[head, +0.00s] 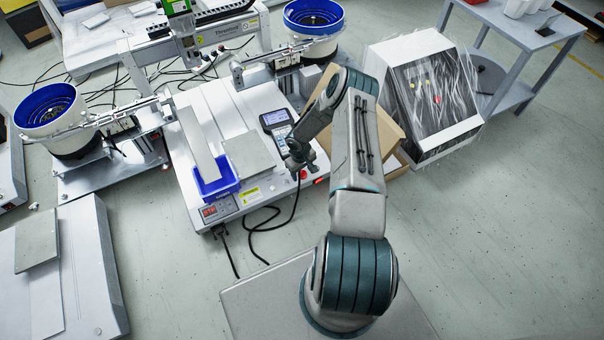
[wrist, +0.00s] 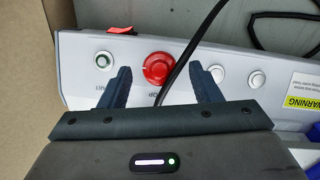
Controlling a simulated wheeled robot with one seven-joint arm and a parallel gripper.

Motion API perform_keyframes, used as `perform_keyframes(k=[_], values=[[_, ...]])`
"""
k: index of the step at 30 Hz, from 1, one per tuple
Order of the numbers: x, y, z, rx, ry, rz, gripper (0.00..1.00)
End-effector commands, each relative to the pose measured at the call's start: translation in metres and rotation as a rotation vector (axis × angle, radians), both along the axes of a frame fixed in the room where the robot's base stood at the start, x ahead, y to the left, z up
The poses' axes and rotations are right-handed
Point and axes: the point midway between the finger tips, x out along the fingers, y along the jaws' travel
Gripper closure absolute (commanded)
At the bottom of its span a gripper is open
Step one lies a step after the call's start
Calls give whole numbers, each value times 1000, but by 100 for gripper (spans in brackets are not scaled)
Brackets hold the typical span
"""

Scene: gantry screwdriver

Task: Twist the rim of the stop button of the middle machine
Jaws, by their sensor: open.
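The red stop button (wrist: 158,68) sits on the front panel of the middle machine (wrist: 85,50), seen in the wrist view. It is round, with a raised red rim. My gripper (wrist: 165,80) is open, with one dark finger on each side of the button in the picture. I cannot tell whether either finger touches it. In the head view the stop button (head: 303,174) is a small red spot on the right of the middle machine's (head: 258,199) front edge. My gripper (head: 297,163) hangs just above it there and its fingers are hard to make out.
A black cable (wrist: 192,45) passes right beside the button. A handheld pendant (head: 276,120) and a blue bin (head: 214,183) are on the machine. A cardboard box (head: 392,128) stands at right.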

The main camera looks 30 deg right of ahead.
Motion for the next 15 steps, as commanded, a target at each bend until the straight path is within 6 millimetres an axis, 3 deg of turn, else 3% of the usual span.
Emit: perform_keyframes(k=[10, 11, 15], values=[[0, -1, -5, -1, 0, 1, 43], [0, -1, -5, -1, 0, 1, 45], [0, 0, -5, -1, 0, 1, 84]])
